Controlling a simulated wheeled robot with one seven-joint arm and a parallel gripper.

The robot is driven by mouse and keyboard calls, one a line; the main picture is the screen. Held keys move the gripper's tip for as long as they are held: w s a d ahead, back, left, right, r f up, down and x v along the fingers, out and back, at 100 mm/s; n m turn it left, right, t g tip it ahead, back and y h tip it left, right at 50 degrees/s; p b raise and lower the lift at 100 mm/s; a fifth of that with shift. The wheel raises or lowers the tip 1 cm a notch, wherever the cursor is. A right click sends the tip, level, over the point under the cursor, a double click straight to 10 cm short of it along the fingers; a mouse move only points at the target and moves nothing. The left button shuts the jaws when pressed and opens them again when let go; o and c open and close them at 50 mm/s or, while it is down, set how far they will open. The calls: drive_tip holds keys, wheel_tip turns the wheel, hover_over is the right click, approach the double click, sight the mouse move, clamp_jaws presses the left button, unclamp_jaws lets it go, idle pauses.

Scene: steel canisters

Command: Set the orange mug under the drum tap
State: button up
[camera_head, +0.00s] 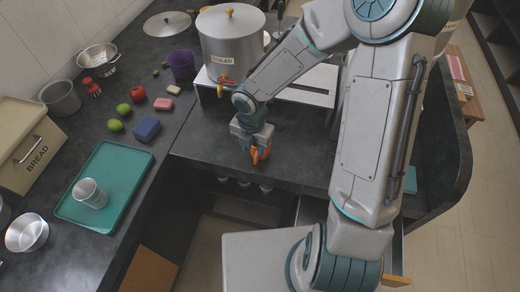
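My gripper (258,150) points down over the dark counter, in front of the stand and a little right of the tap. An orange shape (262,154) shows at its fingertips. It is too small and too much covered to tell if it is the mug or whether the fingers grip it. No other orange mug shows clearly.
The left counter holds a teal tray (110,165) with a steel cup (89,193), a bread bin (28,150), a purple cup (182,65), a blue block (146,129) and several fruits. Bare counter (205,135) lies left of my gripper. My arm covers much of the right side.

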sight(255, 157)
drive_tip(key=f, duration=0.3)
drive_tip(key=f+b, duration=0.1)
drive_tip(key=f, duration=0.5)
drive_tip(key=shift+w+d, duration=0.25)
drive_tip(key=shift+w, duration=0.05)
drive_tip(key=shift+c, duration=0.4)
clamp_jaws()
